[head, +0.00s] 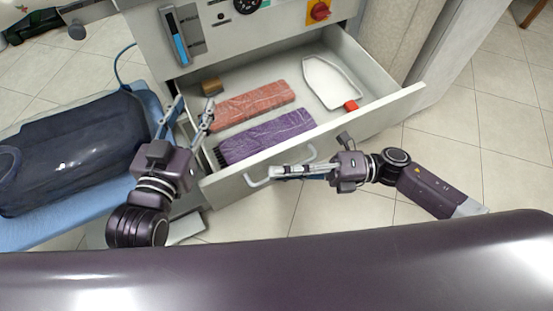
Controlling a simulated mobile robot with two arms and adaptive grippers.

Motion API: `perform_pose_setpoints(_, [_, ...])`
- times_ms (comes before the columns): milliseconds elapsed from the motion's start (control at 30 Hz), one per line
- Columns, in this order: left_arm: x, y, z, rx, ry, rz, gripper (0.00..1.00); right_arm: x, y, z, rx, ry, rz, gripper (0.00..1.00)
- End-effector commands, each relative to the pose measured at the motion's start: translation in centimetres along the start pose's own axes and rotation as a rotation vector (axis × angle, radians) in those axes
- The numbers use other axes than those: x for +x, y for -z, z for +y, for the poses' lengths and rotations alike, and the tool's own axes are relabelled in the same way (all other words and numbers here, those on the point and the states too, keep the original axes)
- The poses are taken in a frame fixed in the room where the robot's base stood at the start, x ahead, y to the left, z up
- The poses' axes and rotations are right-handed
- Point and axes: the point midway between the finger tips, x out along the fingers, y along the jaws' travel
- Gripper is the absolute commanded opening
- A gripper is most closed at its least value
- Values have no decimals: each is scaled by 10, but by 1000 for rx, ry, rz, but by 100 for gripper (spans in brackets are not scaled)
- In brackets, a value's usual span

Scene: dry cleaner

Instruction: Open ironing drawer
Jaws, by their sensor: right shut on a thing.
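The ironing drawer (365,122) is pulled out from the grey machine, and its inside shows. Its pale bar handle (256,183) is on the front panel. My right gripper (280,172) is at the handle's right part, shut on it; its fingers hide some of the bar. My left gripper (194,105) is open and empty, over the drawer's left side near its left wall. It covers part of that wall.
In the drawer lie an orange-red wrapped pack (254,105), a purple wrapped pack (266,135), a white iron-shaped frame (331,82) and a brown block (211,87). A blue ironing board (35,233) with a dark garment (75,150) stands left. Tiled floor right is clear.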

Motion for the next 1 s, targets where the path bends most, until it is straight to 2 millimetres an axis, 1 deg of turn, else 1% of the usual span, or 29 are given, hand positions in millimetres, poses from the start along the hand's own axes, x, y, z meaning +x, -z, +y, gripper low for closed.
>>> perform_pose_setpoints(200, [-1,-9,-1,1,2,-39,40,-2,4,0,0,2,-1,0])
perform_pose_setpoints(467, [-1,-9,-1,1,3,-39,40,-2,4,0,0,2,-1,0])
perform_pose_setpoints(500, [-1,-9,-1,1,3,-39,40,-2,4,0,0,3,-1,9])
perform_pose_setpoints(667, [-1,-9,-1,1,3,-38,40,-2,4,0,0,2,-1,26])
perform_pose_setpoints(900, [-1,-8,-1,0,2,-37,40,-2,4,0,0,1,-1,26])
perform_pose_setpoints(1000, [-1,-8,-1,0,1,-37,40,-6,4,0,0,2,-1,26])
